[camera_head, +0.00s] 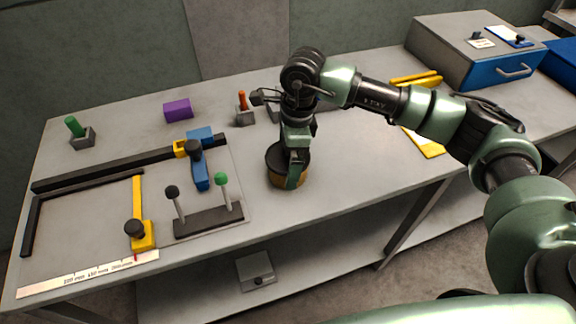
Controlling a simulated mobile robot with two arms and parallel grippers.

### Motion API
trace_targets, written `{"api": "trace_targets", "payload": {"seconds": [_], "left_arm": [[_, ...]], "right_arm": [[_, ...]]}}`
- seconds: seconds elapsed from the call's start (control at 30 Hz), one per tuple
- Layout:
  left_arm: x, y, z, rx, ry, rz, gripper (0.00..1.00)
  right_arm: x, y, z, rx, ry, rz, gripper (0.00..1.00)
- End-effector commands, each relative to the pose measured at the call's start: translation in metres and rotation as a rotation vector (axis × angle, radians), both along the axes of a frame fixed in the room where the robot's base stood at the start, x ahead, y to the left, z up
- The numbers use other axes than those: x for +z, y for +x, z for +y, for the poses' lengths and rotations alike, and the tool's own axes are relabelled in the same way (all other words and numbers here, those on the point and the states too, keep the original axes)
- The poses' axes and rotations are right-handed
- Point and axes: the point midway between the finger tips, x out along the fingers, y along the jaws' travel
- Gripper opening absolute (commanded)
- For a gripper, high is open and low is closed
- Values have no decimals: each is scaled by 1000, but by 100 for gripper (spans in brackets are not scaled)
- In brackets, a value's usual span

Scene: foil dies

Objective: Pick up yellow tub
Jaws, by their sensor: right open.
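I cannot tell whether the fingers touch the tub. My left gripper is not in view.
Left of the tub is a jig with two knobbed posts (208,219), a blue clamp (199,168) and a yellow clamp (143,236). A grey drawer box (460,45) stands at the back right.

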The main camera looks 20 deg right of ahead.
Motion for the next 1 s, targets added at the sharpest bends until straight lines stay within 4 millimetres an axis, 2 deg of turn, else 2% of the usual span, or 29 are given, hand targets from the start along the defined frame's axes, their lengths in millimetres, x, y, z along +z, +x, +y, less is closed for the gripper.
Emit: {"api": "trace_targets", "payload": {"seconds": [0.03, 0.07, 0.2, 0.47, 0.67, 0.87, 1.0], "left_arm": [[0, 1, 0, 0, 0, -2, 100], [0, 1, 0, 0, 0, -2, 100], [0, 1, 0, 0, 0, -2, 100], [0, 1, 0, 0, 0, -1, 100], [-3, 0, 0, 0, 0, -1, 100], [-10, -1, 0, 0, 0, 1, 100], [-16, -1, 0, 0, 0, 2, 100]], "right_arm": [[0, 0, 0, 0, 0, 0, 100], [0, 0, 0, 0, 0, 0, 94], [0, 0, 0, 0, 0, 0, 56], [2, 0, 0, 0, 0, -1, 54], [15, 1, 0, 1, 0, -3, 54], [52, 2, 0, 0, 2, -8, 54], [93, 1, 0, 0, 1, -8, 54]]}}
